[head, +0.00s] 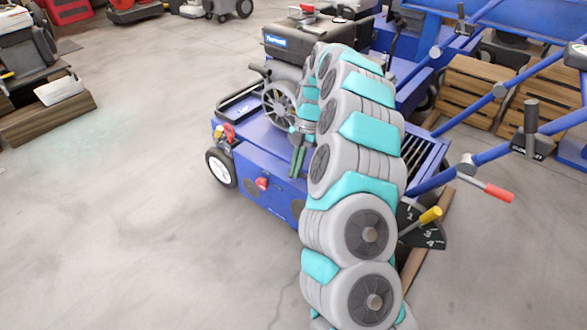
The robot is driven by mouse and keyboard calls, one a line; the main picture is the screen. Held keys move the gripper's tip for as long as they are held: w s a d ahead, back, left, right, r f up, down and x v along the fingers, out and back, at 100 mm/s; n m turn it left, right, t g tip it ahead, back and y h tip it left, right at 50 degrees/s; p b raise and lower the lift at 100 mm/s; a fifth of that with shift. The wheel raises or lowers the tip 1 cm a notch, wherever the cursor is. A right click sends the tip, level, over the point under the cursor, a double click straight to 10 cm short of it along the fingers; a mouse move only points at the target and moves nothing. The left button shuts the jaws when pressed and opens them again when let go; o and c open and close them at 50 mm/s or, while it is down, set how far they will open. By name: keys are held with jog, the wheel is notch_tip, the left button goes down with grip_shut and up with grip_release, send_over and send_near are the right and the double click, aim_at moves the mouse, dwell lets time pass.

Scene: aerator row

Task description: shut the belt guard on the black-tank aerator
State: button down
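The blue aerator (262,165) stands in the middle, with a black tank (292,42) bearing a blue label on top. A spoked pulley wheel (279,103) shows uncovered on its deck. A long black frame (238,101), which looks like the belt guard, lies out to the left of the wheel, swung away from it. My gripper (297,162) is over the deck, just right of and below the wheel, its dark fingers pointing down. I cannot tell whether they touch anything or how far apart they are. My arm hides the machine's right middle.
A red knob (262,184) and a red-and-yellow fitting (228,132) stick out from the deck's front and left. Blue handlebars with a red grip (499,192) and a yellow-tipped lever (429,215) are at right. Wooden crates (474,95) stand behind.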

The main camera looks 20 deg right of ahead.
jog(key=shift+w+d+r+t, duration=0.2)
jog(key=shift+w+d+r, duration=0.15)
jog(key=shift+w+d, duration=0.25)
jog(key=shift+w+d+r+t, duration=0.2)
jog(key=shift+w+d+r, duration=0.15)
jog(key=shift+w+d, duration=0.2)
jog(key=s+a+r+m+p, duration=0.2)
jog(key=s+a+r, duration=0.1)
jog(key=r, duration=0.4)
jog(key=s+a+r+m+p, duration=0.2)
jog(key=s+r, duration=0.1)
jog(key=r, duration=0.4)
jog(key=s+a+r+m+h+p, duration=0.1)
jog(key=s+a+r+m, duration=0.1)
jog(key=s+r+m, duration=0.3)
jog(key=s+a+r+m+p, duration=0.1)
jog(key=s+a+r+p, duration=0.15)
jog(key=s, duration=0.45)
jog(key=s+d+m+h+p, duration=0.1)
jog(key=s+m+p, duration=0.1)
jog(key=s+m, duration=0.5)
jog(key=s+d+r+m+h+p, duration=0.1)
jog(key=s+m, duration=0.7)
jog(key=s, duration=1)
jog(key=shift+s+d+m+p, duration=0.2)
jog(key=shift+d+m+p, duration=0.15)
jog(key=shift+p, duration=0.45)
jog(key=c, duration=1.5)
grip_release()
